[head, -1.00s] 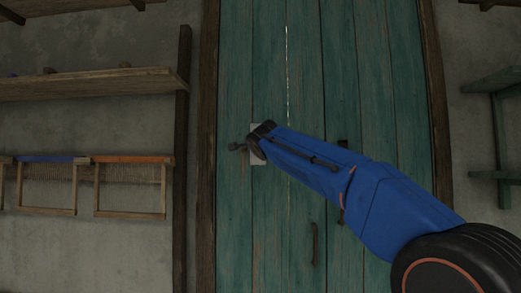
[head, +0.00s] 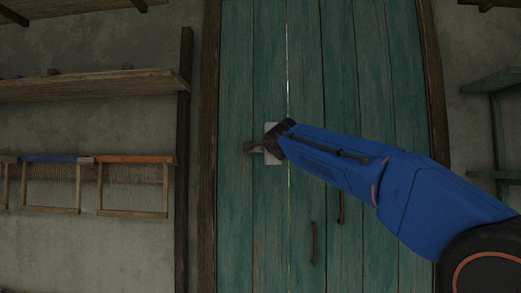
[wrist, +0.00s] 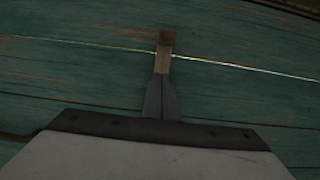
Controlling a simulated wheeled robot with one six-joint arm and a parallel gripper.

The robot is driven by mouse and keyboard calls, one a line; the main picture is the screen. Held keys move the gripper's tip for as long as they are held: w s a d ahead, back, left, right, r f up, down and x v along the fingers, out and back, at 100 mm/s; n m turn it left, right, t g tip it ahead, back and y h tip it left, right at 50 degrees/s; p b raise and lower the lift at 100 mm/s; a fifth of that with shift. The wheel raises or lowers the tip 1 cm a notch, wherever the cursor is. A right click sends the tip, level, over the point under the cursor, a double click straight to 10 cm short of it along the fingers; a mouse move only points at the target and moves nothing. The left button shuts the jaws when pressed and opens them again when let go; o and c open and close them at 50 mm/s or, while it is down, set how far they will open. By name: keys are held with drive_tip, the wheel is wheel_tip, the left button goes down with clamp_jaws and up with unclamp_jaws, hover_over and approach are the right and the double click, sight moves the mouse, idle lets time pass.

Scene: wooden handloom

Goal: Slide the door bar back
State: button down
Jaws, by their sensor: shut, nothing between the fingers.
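The teal plank door (head: 345,75) fills the middle of the head view, with a thin bright slit down its planks. A small brown wooden piece, apparently the door bar (head: 250,147), shows at the left of my gripper; my arm hides the rest. In the wrist view the bar (wrist: 163,65) crosses the bright slit, with a darker reddish-brown block at its far end. My gripper (wrist: 162,80) is shut, its dark fingertips at the near end of the bar. I cannot tell whether they touch it. Nothing shows between the fingers.
Two dark upright handles, one (head: 315,243) and another (head: 341,208), are on the door below my arm. A wooden shelf (head: 90,85) and small wooden frames (head: 130,212) are on the left wall. A green rack (head: 497,130) is at the right.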

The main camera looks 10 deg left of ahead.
drive_tip(key=v, duration=0.6)
drive_tip(key=shift+s, duration=0.25)
drive_tip(key=shift+d, duration=0.1)
drive_tip(key=s+d+f+n+g+h, duration=0.2)
drive_tip(key=s+d+f, duration=0.3)
drive_tip(key=d+f, duration=0.4)
drive_tip(key=s+d+f+n+g+h, duration=0.15)
drive_tip(key=s+d+f, duration=0.25)
drive_tip(key=d+f, duration=0.45)
drive_tip(key=s+d+f+n+g+h, duration=0.25)
drive_tip(key=s+d+f, duration=0.3)
drive_tip(key=d, duration=0.55)
drive_tip(key=s+d+f+n+g, duration=0.2)
drive_tip(key=s+d+f, duration=0.2)
drive_tip(key=s+f, duration=0.6)
drive_tip(key=s+d+f+n+g, duration=0.2)
drive_tip(key=s+d+f+n, duration=0.1)
drive_tip(key=s+f, duration=0.8)
drive_tip(key=s+d+f+n+g, duration=0.2)
drive_tip(key=s+d+f, duration=0.3)
drive_tip(key=s+f, duration=0.6)
wheel_tip(320, 180, down, 2)
drive_tip(key=shift+f+n, duration=0.25)
drive_tip(key=shift+n, duration=0.25)
